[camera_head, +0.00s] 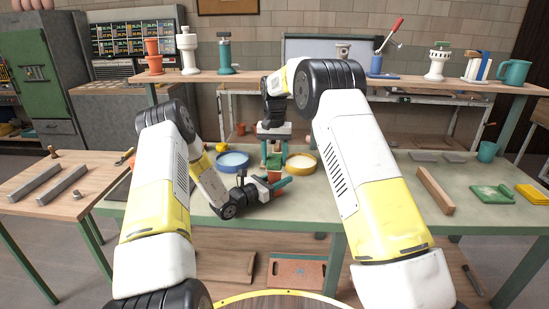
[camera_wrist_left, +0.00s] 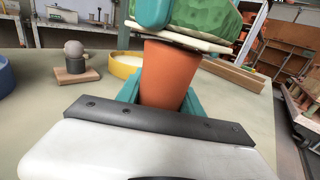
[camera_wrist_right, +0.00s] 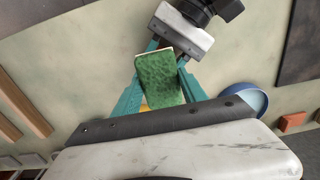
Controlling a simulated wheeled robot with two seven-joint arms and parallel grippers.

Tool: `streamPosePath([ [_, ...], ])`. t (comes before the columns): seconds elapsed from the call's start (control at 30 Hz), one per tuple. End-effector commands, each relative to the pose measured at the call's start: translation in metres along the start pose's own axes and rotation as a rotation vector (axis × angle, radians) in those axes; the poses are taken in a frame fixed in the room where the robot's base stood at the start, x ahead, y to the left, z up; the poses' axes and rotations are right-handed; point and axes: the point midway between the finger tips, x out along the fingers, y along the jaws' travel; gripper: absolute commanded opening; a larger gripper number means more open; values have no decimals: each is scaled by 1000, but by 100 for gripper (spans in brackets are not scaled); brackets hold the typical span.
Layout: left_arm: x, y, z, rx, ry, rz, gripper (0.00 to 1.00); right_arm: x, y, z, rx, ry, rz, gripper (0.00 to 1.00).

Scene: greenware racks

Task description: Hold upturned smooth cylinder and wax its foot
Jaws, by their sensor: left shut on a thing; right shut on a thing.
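A terracotta cylinder (camera_wrist_left: 165,75), wider at its top, stands between the teal fingers of my left gripper (camera_wrist_left: 162,97), which is shut on it. A green sponge (camera_wrist_right: 158,78) with a pale underside is held between the teal fingers of my right gripper (camera_wrist_right: 157,88), which is shut on it. In the left wrist view the sponge (camera_wrist_left: 210,18) sits right over the cylinder's top and seems to touch it, hiding that end. In the head view, my left gripper (camera_head: 270,186) lies low over the table below my right gripper (camera_head: 274,150).
A yellow-rimmed bowl (camera_head: 300,171) and a blue bowl (camera_head: 232,170) stand on the table (camera_head: 390,215) close behind the grippers. A wooden block with a grey ball (camera_wrist_left: 75,62) is near.

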Motion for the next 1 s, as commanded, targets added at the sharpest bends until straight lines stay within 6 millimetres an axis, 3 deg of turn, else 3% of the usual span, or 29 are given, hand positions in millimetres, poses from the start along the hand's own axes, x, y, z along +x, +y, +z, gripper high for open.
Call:
streamPosePath([
  [0.03, -3, -2, -9, -8, 19, 0, 0, 1, 0, 0, 0, 0, 0, 17],
  [1.0, -3, -2, -9, -8, 19, 0, 0, 4, 8, -8, -1, 0, 0, 17],
])
